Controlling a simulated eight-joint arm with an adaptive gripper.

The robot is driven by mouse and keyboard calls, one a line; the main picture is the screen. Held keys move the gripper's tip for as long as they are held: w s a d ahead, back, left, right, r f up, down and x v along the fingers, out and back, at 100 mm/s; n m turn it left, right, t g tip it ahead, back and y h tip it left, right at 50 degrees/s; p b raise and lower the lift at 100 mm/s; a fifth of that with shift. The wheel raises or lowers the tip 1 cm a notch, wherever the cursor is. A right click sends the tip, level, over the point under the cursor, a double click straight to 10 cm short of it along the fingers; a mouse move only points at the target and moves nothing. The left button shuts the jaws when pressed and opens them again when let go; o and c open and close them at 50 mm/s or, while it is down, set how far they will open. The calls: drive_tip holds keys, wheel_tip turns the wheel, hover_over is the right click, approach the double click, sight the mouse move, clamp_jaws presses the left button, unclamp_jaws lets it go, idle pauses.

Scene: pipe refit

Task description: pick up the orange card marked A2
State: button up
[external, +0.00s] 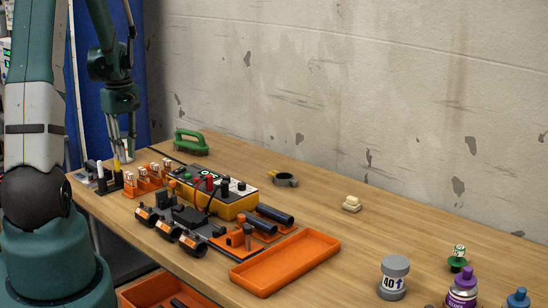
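My gripper (122,156) points down at the far left end of the wooden table, above and behind the small upright parts there. It is too small to tell whether its fingers are open or shut, or whether they touch anything. A thin yellow upright piece (117,167) shows just below and beside the fingers. A row of small orange pieces with white tops (143,188) stands to the right of the gripper. Their markings cannot be read, so I cannot tell which thing, if any, is the orange card marked A2.
A yellow meter box (235,205), black pipe parts (168,230) and an empty-looking orange tray (285,262) fill the table's front. A green-handled brush (191,141) stands behind. The back middle is mostly clear.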

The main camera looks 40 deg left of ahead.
sight(129, 173)
drive_tip(key=shift+f, duration=0.1)
drive_tip(key=shift+f, duration=1.2)
drive_tip(key=shift+w+d+f+b, duration=0.15)
drive_tip(key=shift+f+b, duration=0.4)
drive_tip(key=shift+f, duration=2.05)
drive_tip(key=c, duration=0.5)
drive_tip(key=shift+o, duration=0.2)
drive_tip(key=shift+r, duration=0.1)
